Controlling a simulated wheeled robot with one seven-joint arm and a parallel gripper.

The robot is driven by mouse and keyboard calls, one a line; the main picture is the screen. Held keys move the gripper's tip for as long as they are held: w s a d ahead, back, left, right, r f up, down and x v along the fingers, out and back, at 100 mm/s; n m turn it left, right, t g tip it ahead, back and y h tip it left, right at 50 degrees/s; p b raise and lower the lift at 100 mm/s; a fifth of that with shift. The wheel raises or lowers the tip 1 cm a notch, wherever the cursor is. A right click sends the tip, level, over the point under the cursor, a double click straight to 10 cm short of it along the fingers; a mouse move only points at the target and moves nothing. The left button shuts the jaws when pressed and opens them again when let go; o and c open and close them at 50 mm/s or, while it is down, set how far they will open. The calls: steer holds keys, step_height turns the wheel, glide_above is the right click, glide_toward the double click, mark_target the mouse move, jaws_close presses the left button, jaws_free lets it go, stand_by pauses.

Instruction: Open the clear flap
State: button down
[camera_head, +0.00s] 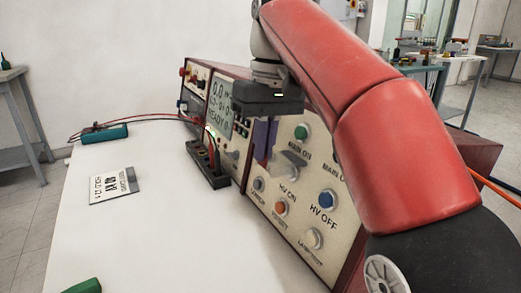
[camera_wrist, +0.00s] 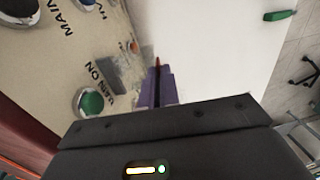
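The clear flap (camera_head: 284,166) shows as a greyish, see-through piece on the cream control panel, below the green MAIN ON button (camera_head: 301,131). In the wrist view the flap (camera_wrist: 122,72) is a pale grey patch just left of my fingers. My gripper (camera_head: 262,146) points down in front of the panel, its purple fingers close beside the flap's upper left part. In the wrist view my gripper (camera_wrist: 157,72) has its fingers together, with only a thin dark line between them and nothing seen held. Whether the fingertips touch the flap cannot be told.
The blue HV OFF button (camera_head: 326,200) and orange button (camera_head: 281,208) sit lower on the panel. A black terminal block (camera_head: 208,165) stands left of my gripper. A sign card (camera_head: 113,186) and teal object (camera_head: 104,133) lie on the white tabletop (camera_head: 150,235), which is mostly clear.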

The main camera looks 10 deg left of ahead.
steer(key=shift+w+d+r+g+y, duration=0.1)
steer(key=shift+d+r+g+y, duration=0.1)
steer(key=shift+g+y, duration=0.15)
stand_by(0.4)
